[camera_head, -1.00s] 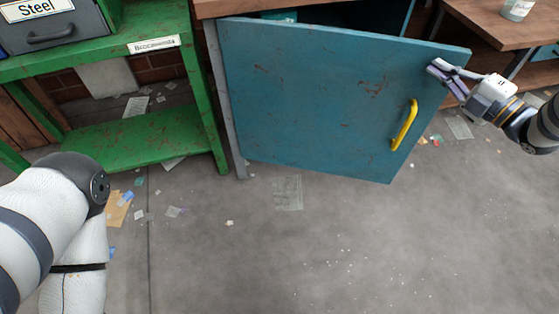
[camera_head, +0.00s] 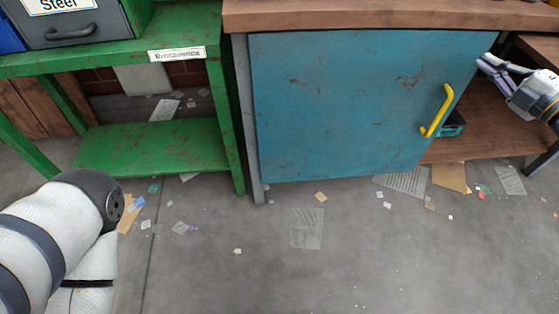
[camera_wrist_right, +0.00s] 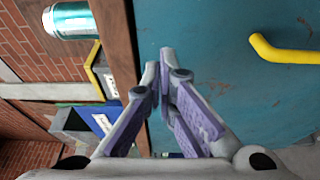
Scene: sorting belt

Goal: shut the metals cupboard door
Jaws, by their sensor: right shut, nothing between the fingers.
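The blue metal cupboard door (camera_head: 350,110) hangs under the wooden top, with scattered rust marks and a yellow handle (camera_head: 437,112) near its free edge. Its top edge lies close under the wooden top, and I cannot tell if a gap is left at the free edge. My right gripper (camera_head: 483,62) is at the door's upper right corner. In the right wrist view its purple-padded fingers (camera_wrist_right: 165,75) are together and empty, over the blue door face (camera_wrist_right: 225,60); contact is unclear. The yellow handle shows there too (camera_wrist_right: 280,52). My left gripper is out of view.
A green rusty bench (camera_head: 150,148) with a labelled grey Steel bin (camera_head: 75,30) stands left. A wooden lower shelf (camera_head: 490,135) and a teal object (camera_head: 453,125) are right of the door. Paper scraps (camera_head: 306,228) litter the otherwise open floor.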

